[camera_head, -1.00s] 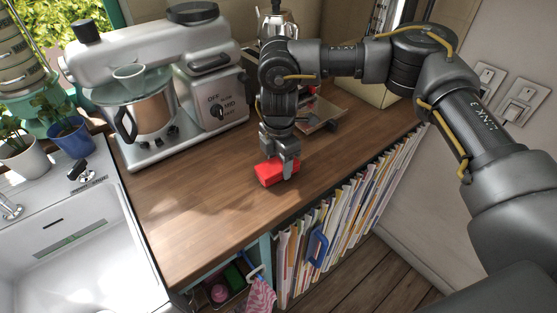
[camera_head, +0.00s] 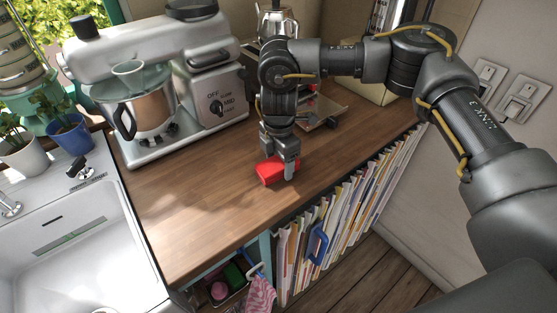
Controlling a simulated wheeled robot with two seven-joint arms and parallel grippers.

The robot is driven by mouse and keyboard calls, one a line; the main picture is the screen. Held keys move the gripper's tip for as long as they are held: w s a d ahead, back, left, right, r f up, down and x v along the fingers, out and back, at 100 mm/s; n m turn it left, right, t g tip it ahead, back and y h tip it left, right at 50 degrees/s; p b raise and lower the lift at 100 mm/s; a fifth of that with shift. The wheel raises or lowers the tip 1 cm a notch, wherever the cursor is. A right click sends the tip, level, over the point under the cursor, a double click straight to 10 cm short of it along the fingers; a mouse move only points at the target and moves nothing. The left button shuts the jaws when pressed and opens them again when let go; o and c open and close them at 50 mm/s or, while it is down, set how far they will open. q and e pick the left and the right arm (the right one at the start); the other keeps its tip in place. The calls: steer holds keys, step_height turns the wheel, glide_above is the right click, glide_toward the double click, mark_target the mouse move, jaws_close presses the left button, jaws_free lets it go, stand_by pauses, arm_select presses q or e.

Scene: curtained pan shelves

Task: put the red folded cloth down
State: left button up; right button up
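The red folded cloth (camera_head: 267,174) is at the middle of the wooden counter, low against its top. Whether it rests fully on the wood is hard to tell. My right gripper (camera_head: 284,169) points down over the cloth's right part, with one finger in front of it. The other finger is mostly hidden, so I cannot see whether the fingers still press on the cloth. A little red shows to the right of the fingers. My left gripper is not in view.
The wooden counter (camera_head: 205,215) is clear in front and to the left of the cloth. A stand mixer (camera_head: 160,80) stands behind left. A sink (camera_head: 85,250) is at the left. Files (camera_head: 345,205) fill the shelf below the counter's front edge.

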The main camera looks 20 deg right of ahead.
steer(key=shift+o, duration=0.9)
step_height(320, 180, up, 11)
steer(key=b, duration=0.1)
steer(key=shift+f, duration=0.1)
jaws_close()
stand_by(0.3)
stand_by(1.0)
